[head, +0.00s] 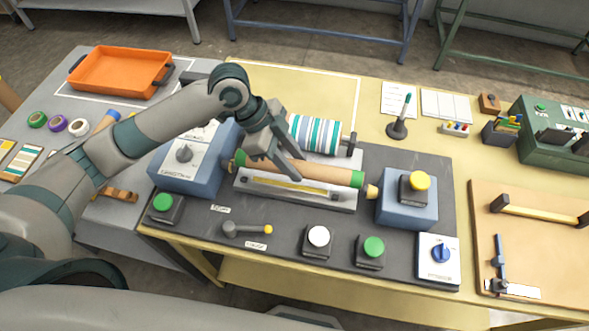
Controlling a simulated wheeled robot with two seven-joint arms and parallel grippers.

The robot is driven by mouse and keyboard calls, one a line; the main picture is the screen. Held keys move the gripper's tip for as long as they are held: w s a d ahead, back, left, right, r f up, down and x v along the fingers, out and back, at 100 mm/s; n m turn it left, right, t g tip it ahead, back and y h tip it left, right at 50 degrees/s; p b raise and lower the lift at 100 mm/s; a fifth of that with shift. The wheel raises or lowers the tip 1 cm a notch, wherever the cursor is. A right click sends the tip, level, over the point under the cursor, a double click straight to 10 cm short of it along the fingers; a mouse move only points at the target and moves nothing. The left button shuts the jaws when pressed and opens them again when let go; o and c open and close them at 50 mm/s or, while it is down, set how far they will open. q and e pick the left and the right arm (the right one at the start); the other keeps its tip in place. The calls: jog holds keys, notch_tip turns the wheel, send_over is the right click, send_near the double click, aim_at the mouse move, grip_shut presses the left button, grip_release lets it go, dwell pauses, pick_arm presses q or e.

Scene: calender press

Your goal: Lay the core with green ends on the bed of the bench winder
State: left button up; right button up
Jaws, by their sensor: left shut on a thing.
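The tan core with green ends (325,174) lies crosswise over the bench winder, between its blue left housing (190,170) and its blue right block (407,209). My left gripper (279,164) is shut on the core left of its middle, and one finger covers part of it. The pale bed (260,188) of the winder shows just below and in front of the core. I cannot tell whether the core touches the bed. The core's left green end is close to the left housing, its right one close to a tan tip on the right block. My right gripper is not in view.
A striped roll (315,134) sits right behind the core. Buttons and a lever (245,229) stand along the winder's front. An orange tray (122,73) is at the back left. A tan board (545,255) lies at the right. The yellow tabletop behind the roll is mostly free.

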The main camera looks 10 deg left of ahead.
pick_arm(q)
jog(key=shift+f, duration=0.3)
jog(key=shift+f+p, duration=0.5)
jog(key=shift+f, duration=1.35)
jog(key=shift+f, duration=0.1)
jog(key=o, duration=1.1)
jog(key=shift+c, duration=0.2)
jog(key=b+v, duration=0.2)
jog(key=v, duration=1)
jog(key=shift+b, duration=0.3)
